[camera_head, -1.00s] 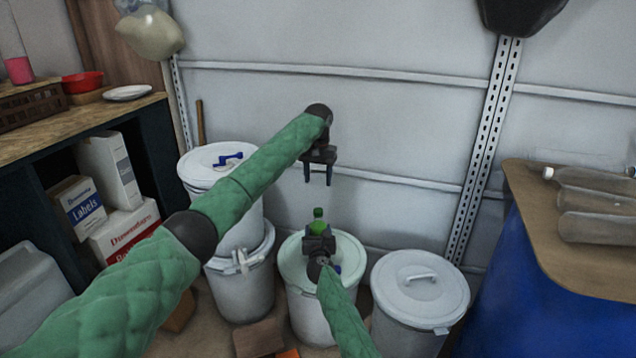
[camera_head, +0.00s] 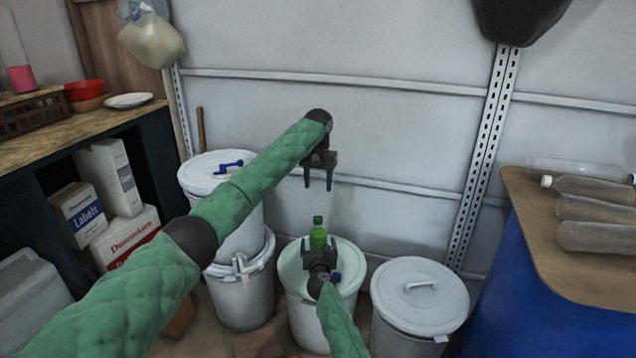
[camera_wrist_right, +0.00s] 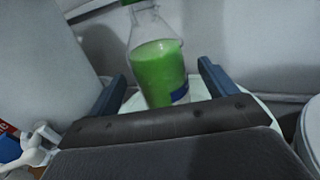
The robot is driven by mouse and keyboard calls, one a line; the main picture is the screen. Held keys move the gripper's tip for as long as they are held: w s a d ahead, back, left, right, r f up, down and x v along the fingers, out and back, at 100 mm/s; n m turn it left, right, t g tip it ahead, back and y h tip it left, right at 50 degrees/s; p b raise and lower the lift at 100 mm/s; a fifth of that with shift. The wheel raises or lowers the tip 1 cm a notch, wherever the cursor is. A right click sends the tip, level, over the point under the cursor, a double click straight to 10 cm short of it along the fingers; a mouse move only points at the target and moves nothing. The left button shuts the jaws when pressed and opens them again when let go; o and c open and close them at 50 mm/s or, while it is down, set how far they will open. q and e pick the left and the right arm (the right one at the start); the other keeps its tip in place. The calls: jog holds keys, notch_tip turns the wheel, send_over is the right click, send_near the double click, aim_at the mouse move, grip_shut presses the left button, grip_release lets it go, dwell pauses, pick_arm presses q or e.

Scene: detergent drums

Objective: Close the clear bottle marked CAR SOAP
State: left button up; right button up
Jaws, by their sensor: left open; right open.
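A clear bottle of green liquid (camera_head: 318,239) stands on the lid of the middle white drum (camera_head: 348,262). Its green top (camera_head: 318,220) shows in the head view; whether it is seated tight cannot be told. In the right wrist view the bottle (camera_wrist_right: 160,72) stands upright between and beyond the fingers, with a blue patch low on its side and its top cut by the frame. My left gripper (camera_head: 318,184) is open and empty above the bottle, fingers pointing down.
A lidded drum (camera_head: 420,295) stands to the right and stacked drums (camera_head: 240,295) to the left. A blue barrel (camera_head: 525,290) with a board holding clear bottles is at right. The wall is close behind.

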aim_at(318, 245)
jog(key=shift+s+d+p, duration=0.1)
jog(key=shift+s+p, duration=0.4)
jog(key=shift+s, duration=1.8)
